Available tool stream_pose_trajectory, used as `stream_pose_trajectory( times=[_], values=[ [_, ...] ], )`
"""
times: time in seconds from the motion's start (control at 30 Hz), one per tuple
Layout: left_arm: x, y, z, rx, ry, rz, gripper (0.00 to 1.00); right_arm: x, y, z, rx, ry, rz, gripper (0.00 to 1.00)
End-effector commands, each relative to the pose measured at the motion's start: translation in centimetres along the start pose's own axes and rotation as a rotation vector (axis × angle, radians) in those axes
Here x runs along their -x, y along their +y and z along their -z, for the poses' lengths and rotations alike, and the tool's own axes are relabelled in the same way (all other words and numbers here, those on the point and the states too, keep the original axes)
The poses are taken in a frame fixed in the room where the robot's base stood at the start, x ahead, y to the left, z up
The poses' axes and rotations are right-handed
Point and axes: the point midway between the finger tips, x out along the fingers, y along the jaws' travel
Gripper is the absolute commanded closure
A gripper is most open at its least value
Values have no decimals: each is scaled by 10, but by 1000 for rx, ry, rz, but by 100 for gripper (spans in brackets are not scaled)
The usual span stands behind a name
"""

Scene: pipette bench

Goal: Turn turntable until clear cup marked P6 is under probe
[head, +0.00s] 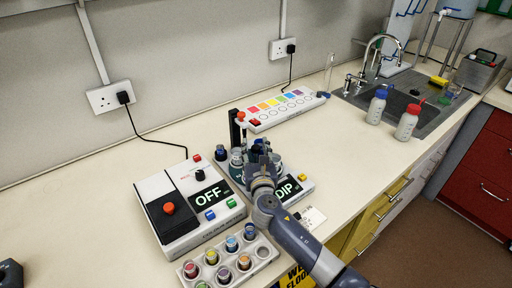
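The turntable (233,171) stands mid-bench with several small cups on it. My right gripper and wrist cover much of it. A clear cup (237,157) shows at its left side; I cannot read its mark. A dark post with a red-orange top (240,117) rises behind the turntable; the probe tip cannot be made out. My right gripper (258,150) points down over the turntable among the cups. Its fingers are too small and dark to tell open from shut, or whether they touch anything. My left gripper is not in view.
A box reading OFF (178,233) stands left, with a cup rack (226,267) in front. A unit reading DIP (299,194) is right of the turntable. A coloured strip panel (286,109) lies behind. Bottles (406,124) and a sink are right. Bench between is clear.

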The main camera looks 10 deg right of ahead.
Motion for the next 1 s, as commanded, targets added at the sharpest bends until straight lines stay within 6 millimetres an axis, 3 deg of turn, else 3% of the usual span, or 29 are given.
stream_pose_trajectory(
  times=[0.27, 0.43, 1.0],
  values=[
    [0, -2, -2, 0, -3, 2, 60, -1, -1, -4, 0, -7, 1, 58],
    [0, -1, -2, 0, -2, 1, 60, 10, -1, -3, 0, -7, 1, 58],
    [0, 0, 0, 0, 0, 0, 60, 110, 0, -2, 1, -4, 0, 58]
  ],
)
